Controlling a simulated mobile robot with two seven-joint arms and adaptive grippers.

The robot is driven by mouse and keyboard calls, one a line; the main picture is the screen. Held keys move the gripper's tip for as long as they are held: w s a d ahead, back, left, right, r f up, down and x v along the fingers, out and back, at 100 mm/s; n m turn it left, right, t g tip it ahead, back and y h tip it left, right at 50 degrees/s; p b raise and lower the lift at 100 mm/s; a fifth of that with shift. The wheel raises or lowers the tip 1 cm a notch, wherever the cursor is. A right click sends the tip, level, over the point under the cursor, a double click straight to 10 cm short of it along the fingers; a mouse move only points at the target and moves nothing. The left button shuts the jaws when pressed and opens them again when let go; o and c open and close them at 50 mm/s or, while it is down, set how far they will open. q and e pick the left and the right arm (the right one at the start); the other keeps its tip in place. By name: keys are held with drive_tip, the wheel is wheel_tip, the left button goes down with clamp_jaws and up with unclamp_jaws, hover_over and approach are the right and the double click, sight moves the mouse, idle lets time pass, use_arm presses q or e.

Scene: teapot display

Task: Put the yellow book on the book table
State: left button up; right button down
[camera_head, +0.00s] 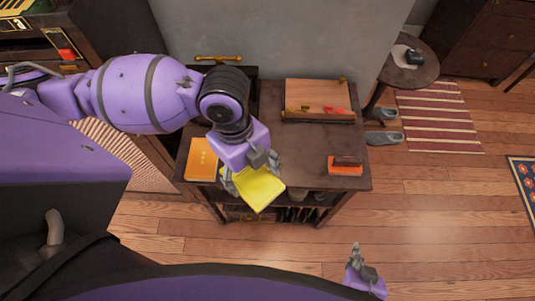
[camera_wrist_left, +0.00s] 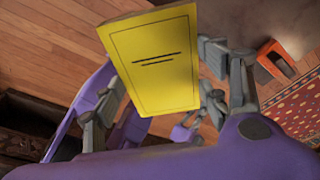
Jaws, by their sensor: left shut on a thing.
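The yellow book (camera_head: 259,189) is held by my left gripper (camera_head: 250,178) over the front edge of the dark wooden table (camera_head: 285,140). The left wrist view shows its flat cover with a thin border and two dark lines (camera_wrist_left: 150,75), between the fingers of my left gripper (camera_wrist_left: 165,85). I cannot tell how high the book is above the tabletop. My right gripper (camera_head: 359,262) is at the lower right, over the floor, away from the table; its fingers are too small to judge.
On the table are an orange book (camera_head: 200,159) at the left, a wooden box or tray (camera_head: 318,96) at the back and an orange-red object (camera_head: 344,166) at the right front. The tabletop's centre is clear. A round side table (camera_head: 408,70) stands to the right, with slippers (camera_head: 383,138) nearby.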

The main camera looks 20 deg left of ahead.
use_arm(q)
drive_tip(key=w+f, duration=0.3)
drive_tip(key=w, duration=0.1)
drive_tip(key=w+f, duration=0.2)
drive_tip(key=w, duration=0.2)
drive_tip(key=w+a+f, duration=0.1)
drive_tip(key=w+f, duration=0.2)
drive_tip(key=w, duration=0.1)
drive_tip(key=shift+w+f+b, duration=0.3)
drive_tip(key=shift+b, duration=0.1)
drive_tip(key=shift+w+f, duration=0.6)
drive_tip(key=shift+f, duration=1.5)
use_arm(e)
drive_tip(key=shift+s+d+f, duration=0.35)
drive_tip(key=shift+s+f, duration=0.15)
drive_tip(key=shift+f, duration=0.15)
use_arm(q)
drive_tip(key=shift+f, duration=0.2)
drive_tip(key=o, duration=2)
drive_tip(key=shift+r, duration=0.1)
use_arm(e)
drive_tip(key=shift+a, duration=0.1)
